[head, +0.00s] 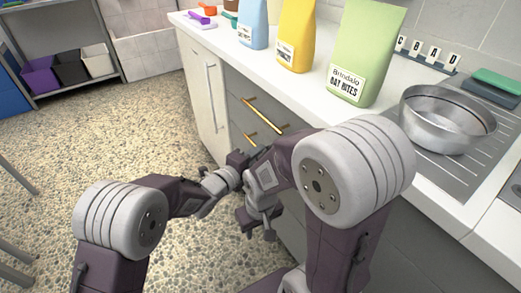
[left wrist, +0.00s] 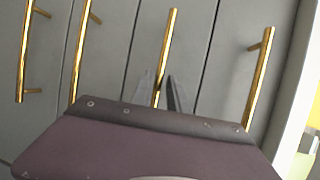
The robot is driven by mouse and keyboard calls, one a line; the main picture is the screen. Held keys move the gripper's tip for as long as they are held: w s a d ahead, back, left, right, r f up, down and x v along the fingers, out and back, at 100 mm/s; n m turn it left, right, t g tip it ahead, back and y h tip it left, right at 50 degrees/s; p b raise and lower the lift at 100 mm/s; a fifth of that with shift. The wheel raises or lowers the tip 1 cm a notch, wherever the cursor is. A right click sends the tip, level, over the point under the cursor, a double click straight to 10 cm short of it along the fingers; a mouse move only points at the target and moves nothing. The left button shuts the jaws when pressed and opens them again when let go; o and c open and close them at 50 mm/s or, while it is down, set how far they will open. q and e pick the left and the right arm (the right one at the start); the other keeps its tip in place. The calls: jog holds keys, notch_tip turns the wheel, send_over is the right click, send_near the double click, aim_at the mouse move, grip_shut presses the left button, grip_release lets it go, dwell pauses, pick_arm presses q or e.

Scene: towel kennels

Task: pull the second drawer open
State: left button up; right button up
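Grey drawers with gold bar handles form the cabinet front below the counter. The top drawer's handle (head: 262,112) and the second drawer's handle (head: 249,136) show in the head view. In the left wrist view, turned sideways, the second drawer's handle (left wrist: 167,55) is second from the right. My left gripper (head: 238,157) is at the drawer fronts; its two fingers (left wrist: 159,92) stand apart on either side of that handle, seemingly not clamped. The drawer fronts look flush and shut. My right gripper (head: 256,218) hangs lower, in front of the cabinet; its fingertips are unclear.
The counter (head: 220,42) above holds blue, yellow and green bags (head: 365,50) and a metal bowl (head: 445,115). A white cabinet door (head: 203,85) stands left of the drawers. The speckled floor (head: 90,140) to the left is clear. A shelf with bins (head: 70,68) is far off.

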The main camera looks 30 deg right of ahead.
pick_arm(q)
jog(key=shift+x, duration=1)
grip_shut()
jog(key=shift+a+f, duration=0.1)
dwell(0.6)
